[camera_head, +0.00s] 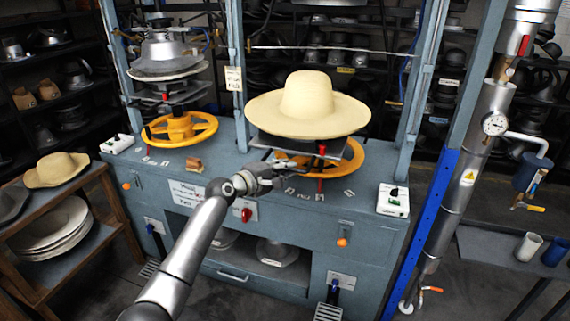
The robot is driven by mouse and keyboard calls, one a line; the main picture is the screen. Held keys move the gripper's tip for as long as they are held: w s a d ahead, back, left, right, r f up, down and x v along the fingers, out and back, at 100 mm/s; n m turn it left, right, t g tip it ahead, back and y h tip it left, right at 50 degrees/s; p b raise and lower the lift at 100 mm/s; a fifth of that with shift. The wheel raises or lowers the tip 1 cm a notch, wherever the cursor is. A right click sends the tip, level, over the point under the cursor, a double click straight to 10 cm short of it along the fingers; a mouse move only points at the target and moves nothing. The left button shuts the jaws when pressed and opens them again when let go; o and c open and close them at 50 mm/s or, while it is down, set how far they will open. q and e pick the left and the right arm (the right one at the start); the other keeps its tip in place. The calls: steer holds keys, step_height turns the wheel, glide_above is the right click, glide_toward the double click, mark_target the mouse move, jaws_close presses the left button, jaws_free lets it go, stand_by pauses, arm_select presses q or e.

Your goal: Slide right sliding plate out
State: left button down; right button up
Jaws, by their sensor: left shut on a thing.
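The right sliding plate (285,149) is a dark flat plate under the cream wide-brimmed hat (310,100) on the right side of the press. The hat sits brim down above it and hides most of the plate. My left gripper (283,167) reaches up from the lower left to the plate's front left edge. It is shut on the plate there, though the contact is small and partly hidden by the gripper. My right gripper is not in view.
An orange handwheel (348,160) and an upright red-topped rod (321,165) stand close right of my gripper. The press's left station has another orange wheel (179,128). Blue-grey posts flank the hat. A steam pipe (470,170) stands at the right.

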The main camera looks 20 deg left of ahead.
arm_select(q)
steer(key=shift+s+f, duration=0.15)
steer(key=shift+s, duration=0.3)
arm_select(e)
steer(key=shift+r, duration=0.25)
arm_select(q)
steer(key=shift+f, duration=0.1)
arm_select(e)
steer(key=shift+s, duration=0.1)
arm_select(q)
steer(key=c, duration=1.6)
jaws_free()
steer(key=shift+s, duration=0.2)
steer(key=shift+o, duration=0.6)
steer(key=shift+s+r, duration=0.1)
steer(key=shift+r, duration=0.1)
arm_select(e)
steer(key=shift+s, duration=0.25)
